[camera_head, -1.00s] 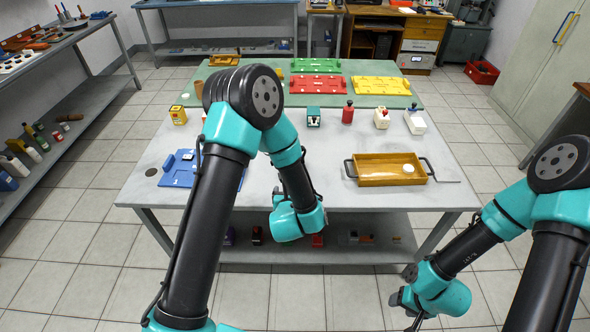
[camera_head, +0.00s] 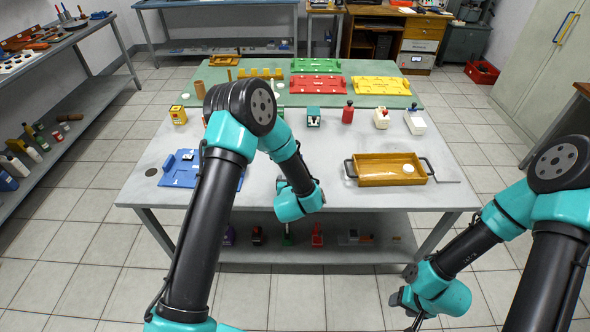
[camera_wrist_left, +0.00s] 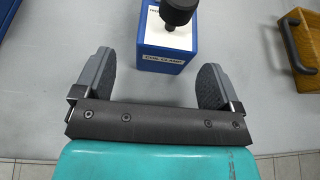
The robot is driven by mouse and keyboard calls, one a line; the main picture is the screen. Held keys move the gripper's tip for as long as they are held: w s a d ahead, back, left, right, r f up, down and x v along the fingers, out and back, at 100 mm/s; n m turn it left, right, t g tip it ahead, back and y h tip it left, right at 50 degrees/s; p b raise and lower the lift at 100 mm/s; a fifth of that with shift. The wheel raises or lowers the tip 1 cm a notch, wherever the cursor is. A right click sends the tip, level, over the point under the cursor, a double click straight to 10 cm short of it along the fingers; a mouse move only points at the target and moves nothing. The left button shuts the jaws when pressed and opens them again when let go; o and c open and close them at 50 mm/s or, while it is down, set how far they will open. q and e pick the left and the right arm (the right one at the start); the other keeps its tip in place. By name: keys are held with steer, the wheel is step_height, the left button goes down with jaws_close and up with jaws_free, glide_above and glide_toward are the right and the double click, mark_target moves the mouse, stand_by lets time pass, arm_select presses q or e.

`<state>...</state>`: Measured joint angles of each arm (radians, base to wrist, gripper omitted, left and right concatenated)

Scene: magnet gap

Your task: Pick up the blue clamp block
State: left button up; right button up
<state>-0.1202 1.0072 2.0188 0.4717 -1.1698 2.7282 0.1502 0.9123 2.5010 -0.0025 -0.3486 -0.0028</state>
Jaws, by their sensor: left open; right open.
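The blue clamp block (camera_wrist_left: 165,48) shows in the left wrist view with a white label on its near side, a pale top and a black round knob (camera_wrist_left: 178,12). It stands upright on the grey table, just beyond and between the fingers of my left gripper (camera_wrist_left: 156,66), which is open and empty. The fingers look apart from the block. In the head view I cannot make out this block; my left arm covers part of the table. My right gripper (camera_head: 406,299) is open, low in front of the table at the right, away from the block.
A wooden tray (camera_head: 360,181) with dark handles stands right of my left gripper; its edge shows in the wrist view (camera_wrist_left: 287,45). A blue plate (camera_head: 178,178) lies at left. A teal block (camera_head: 313,118), a red bottle (camera_head: 348,114) and white blocks (camera_head: 382,120) stand behind. The front middle is clear.

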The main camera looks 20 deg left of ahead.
arm_select(q)
steer(key=x, duration=0.5)
steer(key=shift+d+r, duration=0.15)
steer(key=c, duration=1.1)
steer(key=shift+r, duration=0.15)
steer(key=shift+w+r, duration=0.1)
steer(key=shift+r, duration=1.65)
steer(key=s+d, duration=0.2)
steer(key=s, duration=0.5)
steer(key=s+d+r, duration=0.1)
steer(key=s+d, duration=0.1)
steer(key=s, duration=0.6)
steer(key=shift+s+d+r, duration=0.15)
steer(key=shift+s+d, duration=0.1)
steer(key=shift+d, duration=0.05)
steer(key=shift+w+a+r+x, duration=0.1)
steer(key=shift+a+r+x, duration=0.2)
steer(key=shift+x, duration=2.45)
steer(key=shift+w+a+r+x, duration=0.15)
steer(key=shift+r+x, duration=0.2)
steer(key=shift+x, duration=2.4)
steer(key=shift+a+r+x, duration=0.25)
steer(key=shift+r+x, duration=0.1)
steer(key=shift+x, duration=2.4)
